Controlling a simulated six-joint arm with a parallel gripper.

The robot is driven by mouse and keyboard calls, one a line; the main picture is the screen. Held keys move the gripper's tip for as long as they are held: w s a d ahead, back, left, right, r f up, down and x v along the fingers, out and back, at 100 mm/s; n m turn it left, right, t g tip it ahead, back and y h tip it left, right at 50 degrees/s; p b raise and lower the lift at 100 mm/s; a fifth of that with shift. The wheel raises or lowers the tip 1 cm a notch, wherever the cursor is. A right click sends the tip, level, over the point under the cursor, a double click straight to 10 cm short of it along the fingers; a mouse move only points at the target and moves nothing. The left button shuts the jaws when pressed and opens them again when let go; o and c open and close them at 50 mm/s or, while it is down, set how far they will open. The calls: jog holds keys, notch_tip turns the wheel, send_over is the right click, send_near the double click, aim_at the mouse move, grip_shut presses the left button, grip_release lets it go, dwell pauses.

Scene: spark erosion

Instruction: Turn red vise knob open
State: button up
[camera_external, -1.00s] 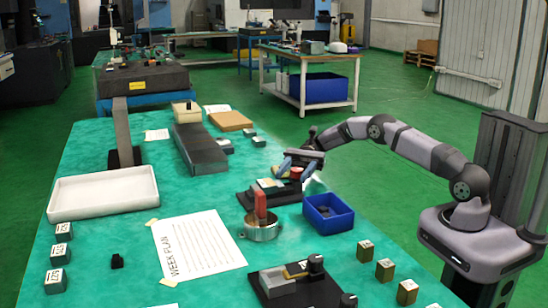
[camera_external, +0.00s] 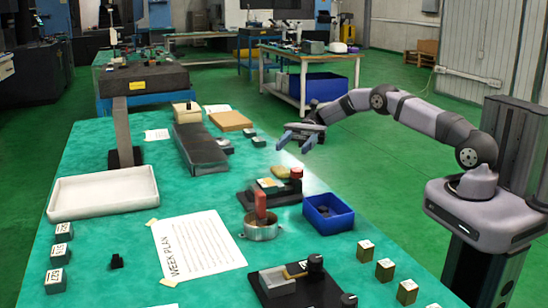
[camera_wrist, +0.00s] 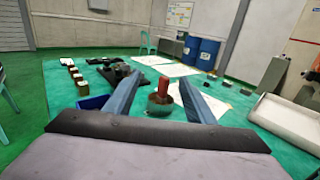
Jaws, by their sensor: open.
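The red vise knob (camera_external: 296,173) sits at the right end of a small dark vise (camera_external: 282,198) on the green table. The vise has a pale block between its jaws. My gripper (camera_external: 298,141) is open and empty, raised above and behind the vise, clear of the knob. Its two fingers spread apart in the wrist view (camera_wrist: 160,82). I do not make out the red knob in the wrist view; my own wrist covers the lower part of that picture.
A metal bowl (camera_external: 262,233) with an upright red handle (camera_external: 260,204) stands just in front of the vise. A blue bin (camera_external: 328,222) is at its right. A second vise with a black knob (camera_external: 315,263) is nearer the camera.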

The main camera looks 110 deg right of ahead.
jog(key=m+t+h, duration=0.6)
jog(key=m+h, duration=0.1)
jog(key=h, duration=0.2)
send_near(292, 174)
jog(key=x, duration=0.3)
jog(key=b+x, duration=0.1)
jog(key=x, duration=0.1)
jog(key=shift+d+r, duration=0.1)
jog(key=shift+r, duration=0.3)
jog(key=shift+s+f+h, duration=0.2)
jog(key=shift+f+h, duration=0.1)
jog(key=shift+p+x, duration=1.1)
jog(key=shift+x, duration=2.55)
jog(key=shift+f, duration=0.15)
